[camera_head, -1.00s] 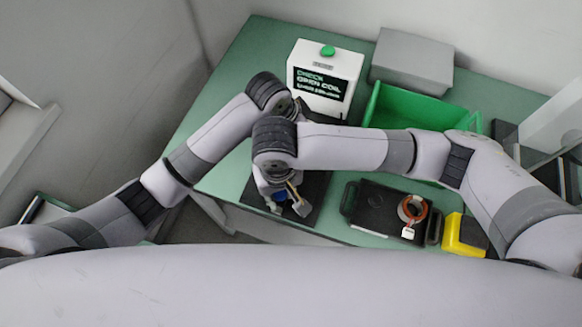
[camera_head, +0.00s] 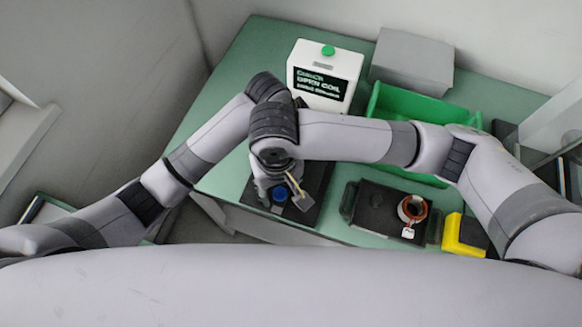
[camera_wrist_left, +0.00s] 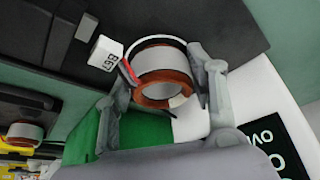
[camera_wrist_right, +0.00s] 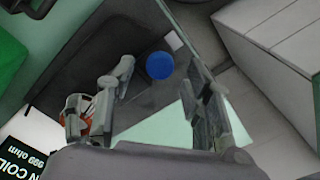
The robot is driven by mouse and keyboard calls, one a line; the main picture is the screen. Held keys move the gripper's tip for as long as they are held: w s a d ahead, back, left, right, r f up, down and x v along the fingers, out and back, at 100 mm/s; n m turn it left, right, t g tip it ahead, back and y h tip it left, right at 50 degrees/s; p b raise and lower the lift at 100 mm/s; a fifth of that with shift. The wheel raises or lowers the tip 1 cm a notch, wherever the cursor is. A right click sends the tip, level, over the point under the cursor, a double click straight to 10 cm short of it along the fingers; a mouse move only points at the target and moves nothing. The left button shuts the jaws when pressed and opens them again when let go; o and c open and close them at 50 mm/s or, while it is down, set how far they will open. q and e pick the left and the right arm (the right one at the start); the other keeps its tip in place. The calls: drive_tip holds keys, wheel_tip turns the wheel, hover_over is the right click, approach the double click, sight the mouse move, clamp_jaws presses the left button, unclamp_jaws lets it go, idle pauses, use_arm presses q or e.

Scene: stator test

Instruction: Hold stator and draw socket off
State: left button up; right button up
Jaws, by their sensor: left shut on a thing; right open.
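My left gripper (camera_wrist_left: 165,85) is shut on a stator (camera_wrist_left: 160,60), a pale ring with copper-coloured edges, seen in the left wrist view. The right arm hides this gripper in the head view. My right gripper (camera_wrist_right: 160,85) is open, with nothing between its fingers, over a black plate (camera_wrist_right: 120,45). A round blue part (camera_wrist_right: 159,65) shows beyond its fingertips; it also shows in the head view (camera_head: 279,194). I cannot tell which part is the socket.
A black case (camera_head: 376,212) carries another copper-edged ring (camera_head: 412,208). A yellow block (camera_head: 462,236) is to its right. A white tester box (camera_head: 317,75) with a green button, a green bin (camera_head: 410,108) and a grey box (camera_head: 412,60) stand behind. My arms cross closely above the plate.

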use_arm(q)
drive_tip(key=o, duration=1.5)
drive_tip(key=shift+o, duration=0.2)
use_arm(e)
wheel_tip(320, 180, up, 8)
drive_tip(key=shift+r, duration=0.2)
use_arm(q)
drive_tip(key=v, duration=1.2)
drive_tip(key=shift+r, duration=0.1)
use_arm(e)
drive_tip(key=shift+r, duration=0.1)
